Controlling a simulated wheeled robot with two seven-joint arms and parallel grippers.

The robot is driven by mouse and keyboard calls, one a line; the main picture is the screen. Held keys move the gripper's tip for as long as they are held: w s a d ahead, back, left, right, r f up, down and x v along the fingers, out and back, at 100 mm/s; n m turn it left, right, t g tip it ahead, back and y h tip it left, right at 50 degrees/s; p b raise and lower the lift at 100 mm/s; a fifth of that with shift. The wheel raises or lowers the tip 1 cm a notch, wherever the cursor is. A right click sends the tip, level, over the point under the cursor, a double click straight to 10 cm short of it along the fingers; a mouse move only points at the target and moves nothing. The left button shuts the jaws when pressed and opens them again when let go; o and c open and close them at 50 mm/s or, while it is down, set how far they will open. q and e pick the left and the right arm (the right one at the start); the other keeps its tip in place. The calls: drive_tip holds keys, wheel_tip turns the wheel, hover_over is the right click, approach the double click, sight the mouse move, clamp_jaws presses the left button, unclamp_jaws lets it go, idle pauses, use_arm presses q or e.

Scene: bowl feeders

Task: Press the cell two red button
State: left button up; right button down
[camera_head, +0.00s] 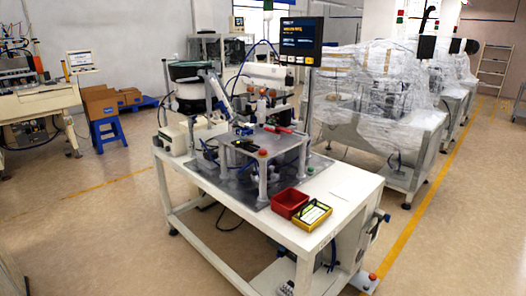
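A white workstation table (340,180) with a bowl feeder (190,85) stands in the middle of the head view. A small red button-like knob (263,152) tops a post at the near corner of its fixture. A red button (373,277) sits low by the table's right leg, near the floor. I cannot tell which of these belongs to cell two. Neither of my grippers is in view.
A red bin (290,203) and a yellow-edged tray (310,216) lie on the table's front right. A monitor (301,37) stands above it. Plastic-wrapped machines (385,90) are behind right. Boxes rest on a blue stool (108,132) at left. Floor left and front is clear.

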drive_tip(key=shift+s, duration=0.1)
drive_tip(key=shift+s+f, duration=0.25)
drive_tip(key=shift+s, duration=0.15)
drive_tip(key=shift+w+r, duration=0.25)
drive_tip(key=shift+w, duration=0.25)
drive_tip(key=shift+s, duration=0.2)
